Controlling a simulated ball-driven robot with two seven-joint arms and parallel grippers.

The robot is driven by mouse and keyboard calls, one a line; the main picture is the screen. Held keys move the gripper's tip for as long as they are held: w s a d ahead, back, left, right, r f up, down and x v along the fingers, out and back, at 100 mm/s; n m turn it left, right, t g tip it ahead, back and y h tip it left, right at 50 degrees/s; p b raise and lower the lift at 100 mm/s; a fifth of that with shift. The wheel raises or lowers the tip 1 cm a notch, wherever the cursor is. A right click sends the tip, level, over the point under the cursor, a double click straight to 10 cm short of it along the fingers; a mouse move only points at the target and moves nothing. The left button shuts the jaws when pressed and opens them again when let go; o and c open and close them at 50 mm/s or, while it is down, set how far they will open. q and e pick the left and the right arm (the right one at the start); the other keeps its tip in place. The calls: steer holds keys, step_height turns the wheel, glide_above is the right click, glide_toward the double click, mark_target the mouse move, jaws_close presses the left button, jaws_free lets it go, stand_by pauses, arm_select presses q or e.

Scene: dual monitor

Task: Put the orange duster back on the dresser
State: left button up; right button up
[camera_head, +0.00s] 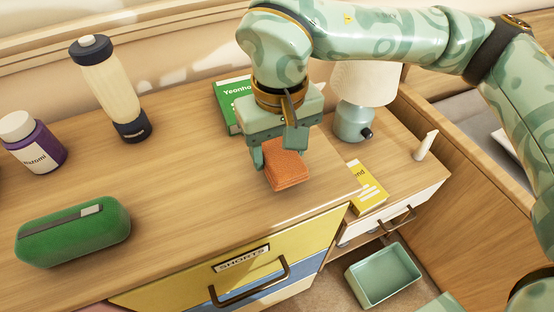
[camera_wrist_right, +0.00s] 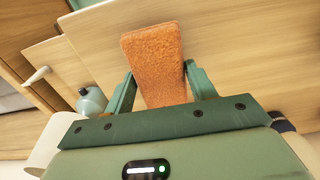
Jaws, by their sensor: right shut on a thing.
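The orange duster (camera_head: 286,167) is a fuzzy block held in my right gripper (camera_head: 277,150), just above the right end of the wooden dresser top (camera_head: 200,190). In the right wrist view the duster (camera_wrist_right: 157,60) sits between the two fingers of the right gripper (camera_wrist_right: 160,85), which is shut on it. I cannot tell whether the duster's lower end touches the dresser top. My left gripper is in neither view.
A green book (camera_head: 230,100) lies behind the gripper. A lamp (camera_head: 360,95) and yellow box (camera_head: 367,188) stand right, on a lower nightstand. A bottle (camera_head: 110,90), purple jar (camera_head: 38,145) and green speaker (camera_head: 73,233) stand left. The dresser's middle is clear. A green bin (camera_head: 383,275) is below.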

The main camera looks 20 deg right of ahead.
mark_target(279, 150)
step_height(279, 150, down, 4)
steer(key=shift+r+b, duration=0.25)
steer(key=shift+b, duration=0.6)
steer(key=shift+w, duration=0.15)
steer(key=shift+r, duration=0.15)
steer(key=o, duration=0.9)
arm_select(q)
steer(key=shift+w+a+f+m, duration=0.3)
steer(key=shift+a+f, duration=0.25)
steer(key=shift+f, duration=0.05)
